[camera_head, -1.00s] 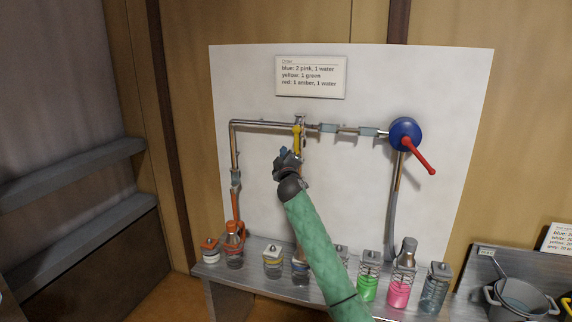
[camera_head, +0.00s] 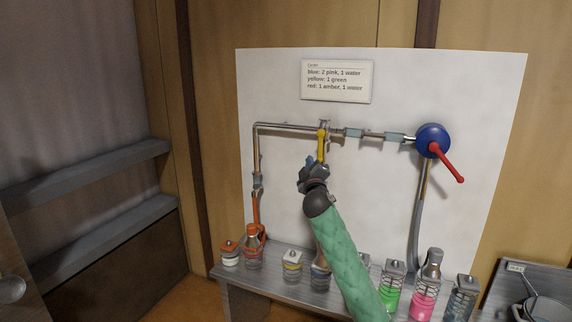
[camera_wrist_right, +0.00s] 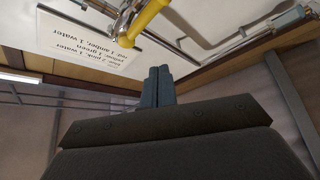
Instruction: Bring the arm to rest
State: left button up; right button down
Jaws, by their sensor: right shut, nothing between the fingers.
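My right arm, in a green sleeve, reaches up from the bottom in the head view. My right gripper (camera_head: 312,164) is shut and empty, just below the yellow valve handle (camera_head: 322,143) on the pipe. In the right wrist view its two blue-grey fingertips (camera_wrist_right: 157,88) are pressed together, with a gap of wall behind them. The yellow handle (camera_wrist_right: 143,20) shows above the fingers there, apart from them. My left gripper is not in view.
A white board (camera_head: 480,140) carries the pipe, an order card (camera_head: 337,80) and a blue wheel with a red lever (camera_head: 447,163). Several jars, including a green one (camera_head: 391,290) and a pink one (camera_head: 424,300), stand on the metal bench (camera_head: 240,279) below. Shelves (camera_head: 90,225) are at the left.

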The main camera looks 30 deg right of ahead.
jog(key=w+a+f+m+g+y, duration=0.2)
jog(key=a+f+g, duration=0.1)
jog(key=f, duration=0.8)
jog(key=w+a+f+m+g+y, duration=0.1)
jog(key=a+f+m+g+y, duration=0.15)
jog(key=f, duration=0.85)
jog(key=s+a+f+g+y, duration=0.1)
jog(key=s+a+f+g, duration=0.2)
jog(key=f, duration=0.6)
jog(key=s+a+f, duration=0.2)
jog(key=a+f, duration=0.2)
jog(key=f, duration=0.5)
jog(key=s+a+f+g+y, duration=0.15)
jog(key=s+a+f, duration=0.35)
jog(key=s+f, duration=0.5)
jog(key=s+a+f+g+y, duration=0.1)
jog(key=s+a+f+g, duration=0.35)
jog(key=f, duration=0.95)
jog(key=s+a+f+g, duration=0.1)
jog(key=s+a+f, duration=0.3)
jog(key=s, duration=1)
jog(key=s+a+f+g+y, duration=0.1)
jog(key=s+a+f, duration=0.2)
jog(key=s+f, duration=0.7)
jog(key=s+a+f+g, duration=0.1)
jog(key=s+a+f, duration=0.3)
jog(key=s, duration=1.4)
notch_tip(320, 180, down, 3)
jog(key=shift+a+g, duration=0.3)
jog(key=shift+g, duration=0.05)
